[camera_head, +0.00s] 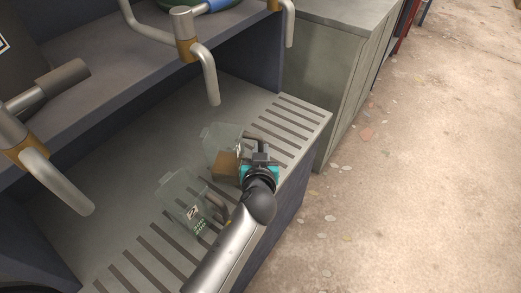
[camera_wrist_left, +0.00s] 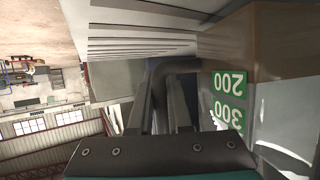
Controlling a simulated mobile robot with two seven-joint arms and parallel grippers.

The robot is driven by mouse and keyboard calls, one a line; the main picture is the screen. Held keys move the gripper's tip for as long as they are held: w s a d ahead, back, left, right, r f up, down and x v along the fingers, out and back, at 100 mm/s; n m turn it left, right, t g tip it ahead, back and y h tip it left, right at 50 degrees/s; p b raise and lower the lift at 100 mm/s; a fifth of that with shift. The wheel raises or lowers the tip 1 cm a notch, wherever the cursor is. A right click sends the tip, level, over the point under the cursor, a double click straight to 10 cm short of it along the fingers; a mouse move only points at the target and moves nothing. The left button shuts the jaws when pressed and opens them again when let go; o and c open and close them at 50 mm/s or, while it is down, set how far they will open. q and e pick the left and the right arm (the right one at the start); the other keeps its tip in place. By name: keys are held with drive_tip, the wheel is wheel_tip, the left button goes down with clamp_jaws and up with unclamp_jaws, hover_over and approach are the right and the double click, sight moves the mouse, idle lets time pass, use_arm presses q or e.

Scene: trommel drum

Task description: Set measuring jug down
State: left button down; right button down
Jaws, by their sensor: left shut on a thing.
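A clear measuring jug (camera_head: 221,138) with brown contents is at the slatted grey counter in the head view. My left gripper (camera_head: 259,150) is at its right side, shut on its dark handle (camera_head: 254,136). In the left wrist view my gripper's fingers (camera_wrist_left: 160,108) are around the dark handle (camera_wrist_left: 176,66). The jug's green 200 and 300 marks (camera_wrist_left: 228,97) and brown contents (camera_wrist_left: 238,45) show at the right. The jug looks upright and close to the slats; I cannot tell whether its base touches. My right gripper is not in view.
A second, empty-looking clear jug (camera_head: 178,184) with green marks stands nearer on the slats. Curved metal pipes (camera_head: 208,75) hang over the counter's back. The slatted counter (camera_head: 310,112) ends at a right edge, beside a grey cabinet (camera_head: 327,62). Bare counter lies behind the jugs.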

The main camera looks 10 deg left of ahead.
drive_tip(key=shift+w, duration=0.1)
use_arm(q)
drive_tip(key=shift+f, duration=0.1)
drive_tip(key=c, duration=0.9)
unclamp_jaws()
drive_tip(key=shift+o, duration=0.2)
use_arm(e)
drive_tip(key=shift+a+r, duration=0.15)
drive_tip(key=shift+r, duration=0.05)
